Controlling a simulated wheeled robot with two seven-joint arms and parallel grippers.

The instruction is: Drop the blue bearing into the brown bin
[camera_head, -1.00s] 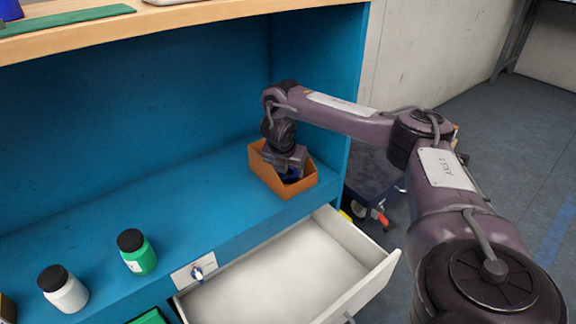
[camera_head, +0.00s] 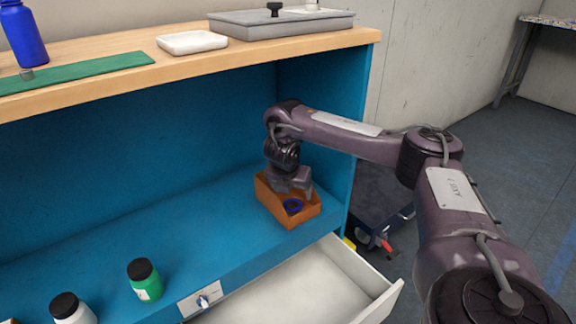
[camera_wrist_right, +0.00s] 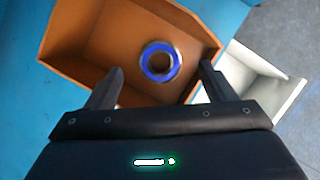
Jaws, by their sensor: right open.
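The blue bearing (camera_head: 293,206) is a ring with a blue face. It lies inside the brown bin (camera_head: 268,204), on its floor near the front. The right wrist view also shows the bearing (camera_wrist_right: 160,62) in the bin (camera_wrist_right: 75,45). My right gripper (camera_head: 292,190) is at the bin, above its back part. In the right wrist view its two fingers (camera_wrist_right: 160,80) are spread apart with nothing between them that they grip. My left gripper is in neither view.
The bin stands on a blue shelf (camera_head: 160,235) near its right wall. An open white drawer (camera_head: 310,290) is below. A green-labelled bottle (camera_head: 146,282) and a white bottle (camera_head: 72,311) stand at the left. The wooden top (camera_head: 110,80) overhangs the shelf.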

